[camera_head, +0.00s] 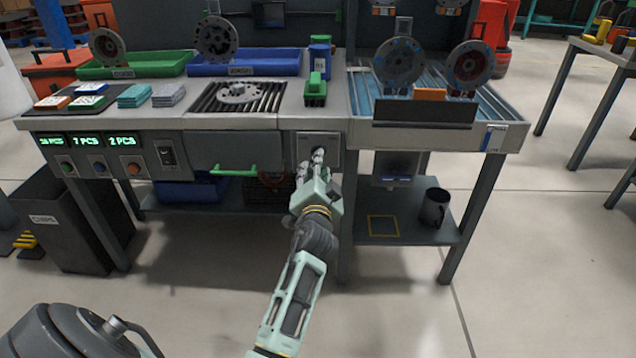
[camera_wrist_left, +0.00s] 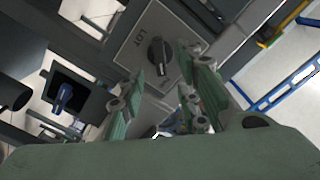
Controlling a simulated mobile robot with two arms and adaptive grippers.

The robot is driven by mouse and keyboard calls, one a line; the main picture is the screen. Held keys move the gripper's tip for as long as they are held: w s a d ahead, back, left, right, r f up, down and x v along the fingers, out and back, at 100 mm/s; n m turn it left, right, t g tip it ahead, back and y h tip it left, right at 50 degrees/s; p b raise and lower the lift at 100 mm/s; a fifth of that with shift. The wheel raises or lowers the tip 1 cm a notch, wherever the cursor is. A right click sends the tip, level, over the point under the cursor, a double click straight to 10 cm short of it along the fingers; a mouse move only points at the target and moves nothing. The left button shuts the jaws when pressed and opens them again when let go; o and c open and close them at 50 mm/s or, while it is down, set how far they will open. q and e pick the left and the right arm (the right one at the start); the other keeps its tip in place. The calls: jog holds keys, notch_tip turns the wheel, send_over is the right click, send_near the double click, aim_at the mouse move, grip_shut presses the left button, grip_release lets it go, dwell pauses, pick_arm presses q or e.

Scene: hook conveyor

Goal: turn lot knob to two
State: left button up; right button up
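The lot knob (camera_wrist_left: 158,52) is a dark round knob on a grey plate marked LOT (camera_wrist_left: 142,35) in the left wrist view. A lighter mark shows on its face; its setting is too small to tell. Another small label at the plate's lower edge is hard to read. In the head view the plate (camera_head: 304,140) is on the bench front, and my gripper covers much of it. My left gripper (camera_head: 318,156) points at the plate. In the wrist view its fingers (camera_wrist_left: 164,70) are apart with the knob between their tips; contact cannot be told. My right gripper is out of view.
A green drawer handle (camera_head: 232,171) sticks out left of the plate. Left of that are a switch (camera_head: 168,156), coloured buttons and lit displays (camera_head: 88,141). A lower shelf holds a dark mug (camera_head: 435,208). The floor before the bench is clear.

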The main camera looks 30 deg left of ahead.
pick_arm(q)
jog(key=v, duration=0.6)
jog(key=shift+s, duration=0.15)
